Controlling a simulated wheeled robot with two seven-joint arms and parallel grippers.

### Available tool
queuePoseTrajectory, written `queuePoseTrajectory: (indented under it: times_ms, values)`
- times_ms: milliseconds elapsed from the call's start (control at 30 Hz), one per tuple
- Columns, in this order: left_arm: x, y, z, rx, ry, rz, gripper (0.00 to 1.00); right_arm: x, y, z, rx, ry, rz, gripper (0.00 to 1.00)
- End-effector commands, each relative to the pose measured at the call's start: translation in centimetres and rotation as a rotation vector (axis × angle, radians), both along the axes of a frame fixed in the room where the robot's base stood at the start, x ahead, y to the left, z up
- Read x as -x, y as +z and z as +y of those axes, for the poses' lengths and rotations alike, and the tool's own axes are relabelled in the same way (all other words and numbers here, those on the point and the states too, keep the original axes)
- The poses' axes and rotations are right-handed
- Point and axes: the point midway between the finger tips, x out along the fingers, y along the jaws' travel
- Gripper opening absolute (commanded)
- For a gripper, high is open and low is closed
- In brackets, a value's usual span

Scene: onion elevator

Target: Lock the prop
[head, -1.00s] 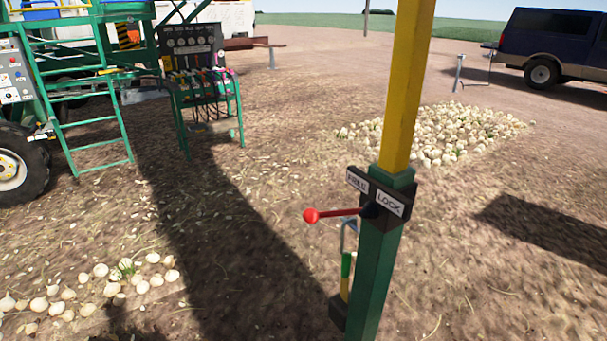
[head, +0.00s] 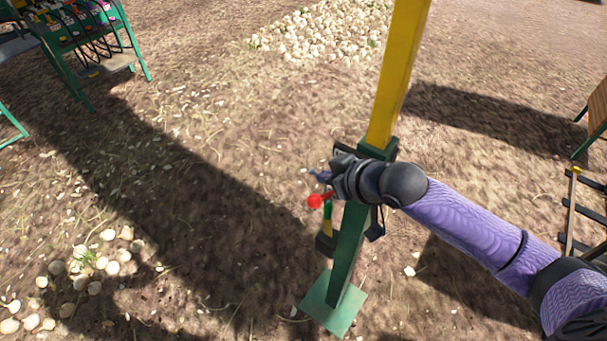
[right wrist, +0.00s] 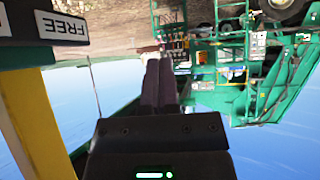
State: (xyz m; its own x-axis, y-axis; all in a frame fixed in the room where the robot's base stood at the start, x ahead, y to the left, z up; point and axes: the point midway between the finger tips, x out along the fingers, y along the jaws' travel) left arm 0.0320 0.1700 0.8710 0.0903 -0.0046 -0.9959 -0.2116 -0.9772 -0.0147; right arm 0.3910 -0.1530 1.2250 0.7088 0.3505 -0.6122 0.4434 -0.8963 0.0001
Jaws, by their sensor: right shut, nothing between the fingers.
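The prop is a post with a yellow upper tube (head: 400,70) in a green lower sleeve (head: 347,245), standing upright on a square green foot (head: 335,305). A lever with a red ball knob (head: 315,201) sticks out to the left of the sleeve's top. My right gripper (head: 322,177) is shut and empty, just above the knob and in front of the collar. It also shows in the right wrist view (right wrist: 158,78), beside the FREE label (right wrist: 62,27), which appears upside down. My arm hides the LOCK label and the lever's pivot. My left gripper is out of view.
A green stand with hoses (head: 85,40) is at the upper left. Onion piles lie at the back (head: 320,30) and lower left (head: 95,265). A wooden and green structure (head: 598,115) stands at the right edge. The ground around the foot is mostly clear.

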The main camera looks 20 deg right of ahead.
Motion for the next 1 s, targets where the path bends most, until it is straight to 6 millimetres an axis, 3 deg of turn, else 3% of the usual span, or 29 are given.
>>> queuePoseTrajectory:
  times_ms: [267, 733, 1000]
  values:
    - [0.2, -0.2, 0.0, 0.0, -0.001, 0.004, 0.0, -0.4, -0.5, 0.1, -0.001, -0.003, 0.001, 0.0]
    - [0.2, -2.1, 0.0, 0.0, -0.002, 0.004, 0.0, -7.1, -6.5, 3.5, -0.002, -0.003, 0.0, 0.0]
    - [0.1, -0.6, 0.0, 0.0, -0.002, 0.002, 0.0, -4.5, -8.1, 2.1, 0.001, -0.002, 0.001, 0.0]
